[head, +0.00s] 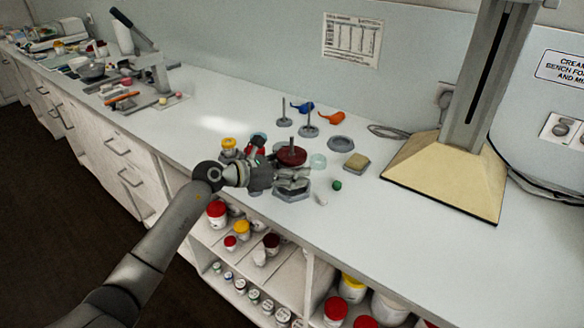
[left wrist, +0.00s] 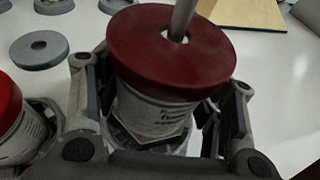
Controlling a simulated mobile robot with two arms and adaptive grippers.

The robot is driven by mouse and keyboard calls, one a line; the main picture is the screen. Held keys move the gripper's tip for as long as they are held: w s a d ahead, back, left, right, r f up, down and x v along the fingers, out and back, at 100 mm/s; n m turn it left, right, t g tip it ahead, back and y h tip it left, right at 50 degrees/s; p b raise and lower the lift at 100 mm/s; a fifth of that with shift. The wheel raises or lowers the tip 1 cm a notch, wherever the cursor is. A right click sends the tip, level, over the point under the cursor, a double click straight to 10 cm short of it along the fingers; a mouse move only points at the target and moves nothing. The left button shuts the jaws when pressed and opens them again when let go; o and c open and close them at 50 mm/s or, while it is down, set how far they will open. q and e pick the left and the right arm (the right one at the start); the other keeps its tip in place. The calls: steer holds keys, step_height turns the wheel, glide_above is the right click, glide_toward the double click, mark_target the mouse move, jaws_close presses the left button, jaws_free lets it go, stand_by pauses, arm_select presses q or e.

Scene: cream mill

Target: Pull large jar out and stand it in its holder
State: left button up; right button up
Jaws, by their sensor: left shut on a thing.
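A white labelled jar (left wrist: 152,118) with a wide dark red lid (left wrist: 140,45) stands upright between my left gripper's fingers in the left wrist view. A grey rod (left wrist: 181,18) rises from a hole in the lid. In the head view the dark red lid (head: 290,156) shows above the bench, and my left gripper (head: 291,178) is shut on the jar below it. A grey holder (head: 293,194) lies under the gripper. Its grey rim shows around the jar's foot in the wrist view, but whether the jar rests in it is hidden. My right gripper is not in view.
A red-lidded jar (left wrist: 12,110) stands close on the left. Grey discs with rods, a grey ring (head: 341,144), a yellowish block (head: 356,162) and a green ball (head: 337,185) lie around. Open shelves below hold several jars. The bench front right is clear.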

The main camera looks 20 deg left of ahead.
arm_select(q)
steer(key=shift+r, duration=0.1)
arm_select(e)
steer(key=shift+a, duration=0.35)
arm_select(q)
steer(key=shift+f+b, duration=0.5)
steer(key=shift+f, duration=0.1)
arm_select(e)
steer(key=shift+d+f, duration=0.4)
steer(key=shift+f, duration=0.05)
arm_select(q)
steer(key=shift+f+b, duration=0.5)
steer(key=shift+f, duration=0.05)
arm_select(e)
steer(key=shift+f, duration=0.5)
arm_select(q)
steer(key=o, duration=1.2)
steer(key=shift+o, duration=1.4)
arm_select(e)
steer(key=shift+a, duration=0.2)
